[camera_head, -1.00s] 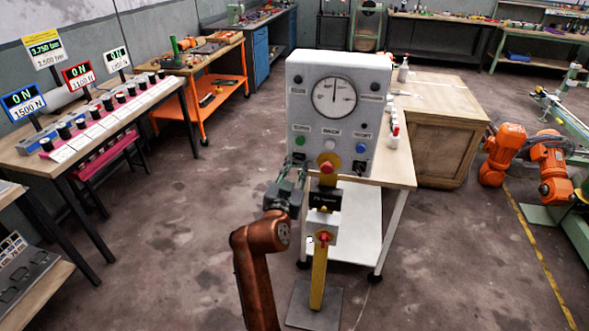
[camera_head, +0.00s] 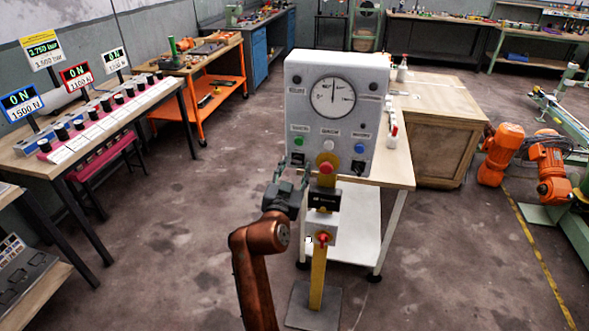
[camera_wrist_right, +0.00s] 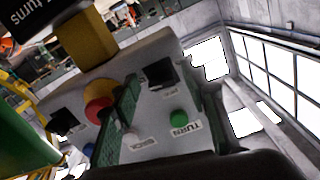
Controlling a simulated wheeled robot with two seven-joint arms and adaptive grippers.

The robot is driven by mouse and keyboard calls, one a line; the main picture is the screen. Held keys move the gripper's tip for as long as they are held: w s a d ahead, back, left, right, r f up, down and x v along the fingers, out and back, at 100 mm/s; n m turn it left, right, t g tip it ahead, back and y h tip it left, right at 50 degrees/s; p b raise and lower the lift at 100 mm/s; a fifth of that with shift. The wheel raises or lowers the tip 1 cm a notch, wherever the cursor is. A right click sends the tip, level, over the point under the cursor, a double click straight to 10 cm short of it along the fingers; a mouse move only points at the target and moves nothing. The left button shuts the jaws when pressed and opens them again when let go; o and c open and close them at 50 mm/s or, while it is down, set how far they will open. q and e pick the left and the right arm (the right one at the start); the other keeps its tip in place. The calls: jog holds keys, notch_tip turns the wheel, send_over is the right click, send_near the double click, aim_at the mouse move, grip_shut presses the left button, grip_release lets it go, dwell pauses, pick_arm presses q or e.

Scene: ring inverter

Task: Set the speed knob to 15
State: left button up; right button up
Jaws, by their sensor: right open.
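A grey control box (camera_head: 301,108) stands upright with a round dial (camera_head: 333,98) on its front. A black knob (camera_head: 298,159) is at its lower left and another (camera_head: 357,167) at its lower right; I cannot read which is the speed knob. My right gripper (camera_head: 291,176) is in front of the lower left knob. In the right wrist view this black knob (camera_wrist_right: 160,72) shows beyond and between the two open fingers of my right gripper (camera_wrist_right: 171,84), apparently untouched. The green button (camera_wrist_right: 179,117) labelled TURN is beside it. My left gripper is out of view.
A white button (camera_head: 329,144) and a blue button (camera_head: 360,149) are on the box.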

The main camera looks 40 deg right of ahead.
jog(key=shift+r, duration=0.1)
notch_tip(320, 180, up, 10)
jog(key=shift+f, duration=0.1)
dwell(0.3)
dwell(0.4)
